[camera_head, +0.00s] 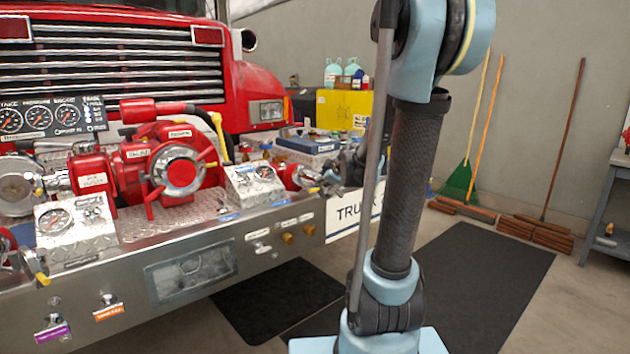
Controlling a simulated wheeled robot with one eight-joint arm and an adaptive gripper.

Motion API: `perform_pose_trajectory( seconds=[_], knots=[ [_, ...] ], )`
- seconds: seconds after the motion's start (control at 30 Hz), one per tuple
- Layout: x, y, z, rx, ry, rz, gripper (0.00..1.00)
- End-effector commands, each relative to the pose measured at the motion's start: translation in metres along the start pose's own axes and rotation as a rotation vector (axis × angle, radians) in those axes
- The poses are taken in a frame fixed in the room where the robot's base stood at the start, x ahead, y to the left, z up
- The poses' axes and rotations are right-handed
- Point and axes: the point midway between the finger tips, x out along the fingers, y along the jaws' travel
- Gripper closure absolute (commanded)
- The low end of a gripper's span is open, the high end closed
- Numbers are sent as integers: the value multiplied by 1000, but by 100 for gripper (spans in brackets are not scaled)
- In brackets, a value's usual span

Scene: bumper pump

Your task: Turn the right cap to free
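On the right end of the truck's bumper is a red outlet (291,175) with a silver fitting (310,178) at its right side, which looks like the right cap. What is cap and what is gripper is hard to separate there. A dark, jointed shape that looks like my gripper (345,168) is close to the right of this fitting, partly hidden behind my arm. Its fingers are too small and covered to tell whether they are open, shut or touching the cap. A larger silver cap with red handles (180,170) faces forward at the pump's middle.
The bumper (190,265) carries gauge panels, including one (254,180) just left of the red outlet. A yellow cabinet (343,108) and cluttered boxes stand behind. Brooms (563,140) lean on the right wall. Dark mats (470,280) lie on open floor; a bench (612,205) is far right.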

Motion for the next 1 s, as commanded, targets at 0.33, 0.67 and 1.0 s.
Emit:
perform_pose_trajectory(
  seconds=[0.33,0.67,1.0],
  knots=[
    [-1,0,7,-10,-12,8,100],
    [-1,0,7,-9,-11,8,62],
    [-3,1,6,-8,-10,10,62]
  ],
)
